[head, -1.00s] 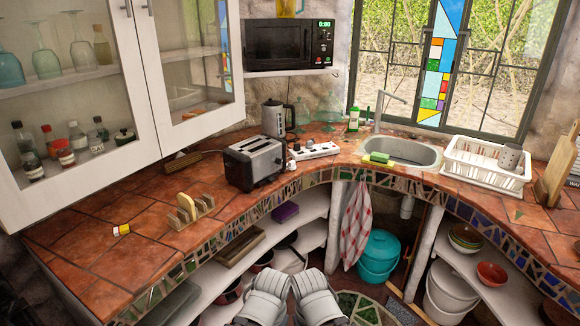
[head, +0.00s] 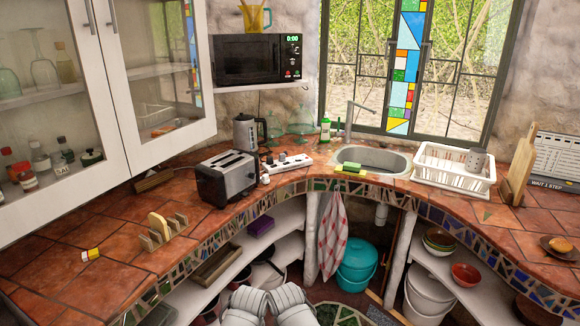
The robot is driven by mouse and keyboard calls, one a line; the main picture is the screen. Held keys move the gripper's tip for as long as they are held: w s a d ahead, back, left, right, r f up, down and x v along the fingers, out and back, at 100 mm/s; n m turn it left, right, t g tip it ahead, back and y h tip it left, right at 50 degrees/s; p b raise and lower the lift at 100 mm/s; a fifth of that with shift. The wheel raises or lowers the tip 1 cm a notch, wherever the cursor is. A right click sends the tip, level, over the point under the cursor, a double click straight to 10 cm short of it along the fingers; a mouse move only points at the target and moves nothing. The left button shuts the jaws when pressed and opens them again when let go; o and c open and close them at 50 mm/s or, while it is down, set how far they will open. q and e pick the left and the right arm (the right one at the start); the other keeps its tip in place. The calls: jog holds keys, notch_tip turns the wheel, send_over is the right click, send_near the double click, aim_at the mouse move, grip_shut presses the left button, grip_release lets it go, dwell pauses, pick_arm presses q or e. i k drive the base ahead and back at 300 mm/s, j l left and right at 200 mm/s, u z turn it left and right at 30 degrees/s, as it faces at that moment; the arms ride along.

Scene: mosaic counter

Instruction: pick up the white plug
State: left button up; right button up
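A small white plug (head: 265,179) lies on the tiled counter in the head view. It is between the right end of the toaster (head: 228,177) and the near left end of a white power strip (head: 287,163). It is small in the picture, and I cannot make out its prongs or cord. Two pale rounded parts of my arms show at the bottom middle edge, well below and in front of the counter. No gripper fingers show.
The mosaic counter (head: 115,252) curves around me. A kettle (head: 246,132) stands behind the toaster. A toast rack (head: 163,232) stands at the left. A sink (head: 372,158) and white dish rack (head: 454,170) are to the right. Open shelves lie below; a glass-fronted cabinet (head: 118,60) overhangs the left.

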aim_at(266, 180)
jog(key=i+l, duration=0.15)
jog(key=i, duration=0.3)
jog(key=i+l+u, duration=0.1)
jog(key=i, duration=0.4)
jog(key=i+l, duration=0.25)
jog(key=i, duration=0.2)
jog(key=i+l+u, duration=0.1)
jog(key=i, duration=0.4)
jog(key=l, duration=0.1)
